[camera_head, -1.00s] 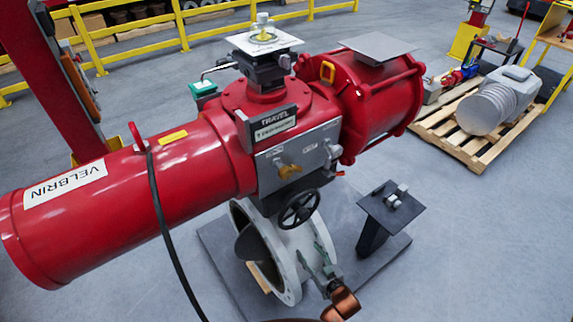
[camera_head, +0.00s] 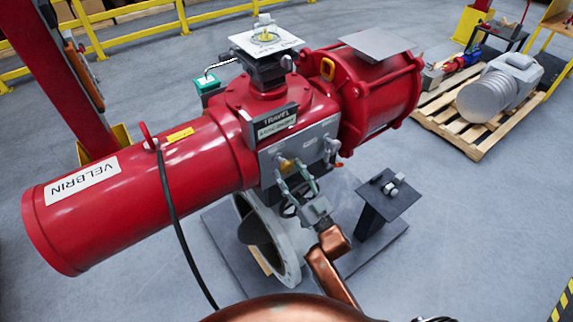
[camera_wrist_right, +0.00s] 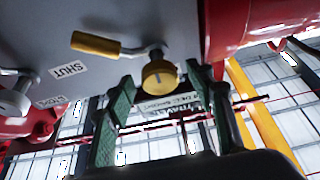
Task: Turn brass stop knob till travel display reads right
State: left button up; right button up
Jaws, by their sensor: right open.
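The brass stop knob (camera_head: 286,165) is on the grey front panel of the red actuator (camera_head: 195,150). In the right wrist view the round brass knob (camera_wrist_right: 160,76) lies between and just beyond the fingertips. My right gripper (camera_head: 293,176) is open, its green-padded fingers just in front of the knob; it also shows in the wrist view (camera_wrist_right: 160,82). I cannot tell whether a finger touches the knob. The travel display (camera_head: 276,125) is above the panel; its reading is too small to make out. My left gripper is not in view.
A yellow-handled lever (camera_wrist_right: 97,44) beside a SHUT label is close to the knob in the wrist view. A black handwheel lies below the panel, mostly behind my gripper. A pedestal (camera_head: 388,195) stands to the right. A black cable (camera_head: 175,225) hangs down at the left.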

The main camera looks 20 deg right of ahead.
jog(key=shift+x, duration=0.9)
jog(key=shift+c, duration=0.2)
jog(key=c, duration=1.1)
